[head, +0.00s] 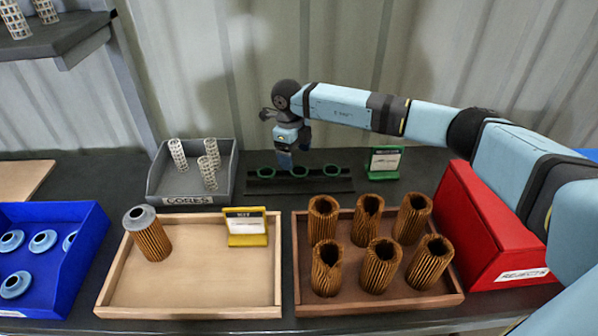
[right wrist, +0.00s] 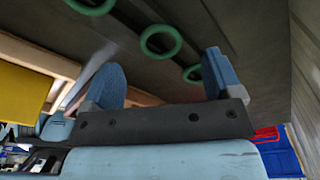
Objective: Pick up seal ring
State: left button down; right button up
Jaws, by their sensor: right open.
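Three green seal rings stand in a row on a dark rack (head: 300,186) at the back of the bench: a left ring (head: 265,172), a middle ring (head: 299,171) and a right ring (head: 332,170). In the right wrist view one ring (right wrist: 160,42) lies just beyond the fingers, another (right wrist: 92,5) is cut by the top edge, and a third (right wrist: 193,73) is partly hidden by a finger. My right gripper (head: 285,162) is open and empty, pointing down close to the middle ring; it also shows in the right wrist view (right wrist: 162,82). My left gripper is out of view.
A grey cores bin (head: 195,200) stands left of the rack and a green sign (head: 384,162) right of it. A pale tray (head: 190,312) with one filter and a yellow sign (head: 246,227), a brown tray (head: 380,304) with several pleated cartridges, and a red rejects bin (head: 480,235) stand nearby.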

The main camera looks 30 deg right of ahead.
aim_at(298, 166)
jog(key=f, duration=0.4)
jog(key=shift+s+d+f, duration=0.1)
jog(key=shift+s+d, duration=0.15)
jog(key=shift+s, duration=0.15)
jog(key=c, duration=1)
jog(key=shift+r, duration=0.2)
notch_tip(298, 166, up, 20)
jog(key=shift+f+p, duration=0.15)
jog(key=shift+p, duration=0.35)
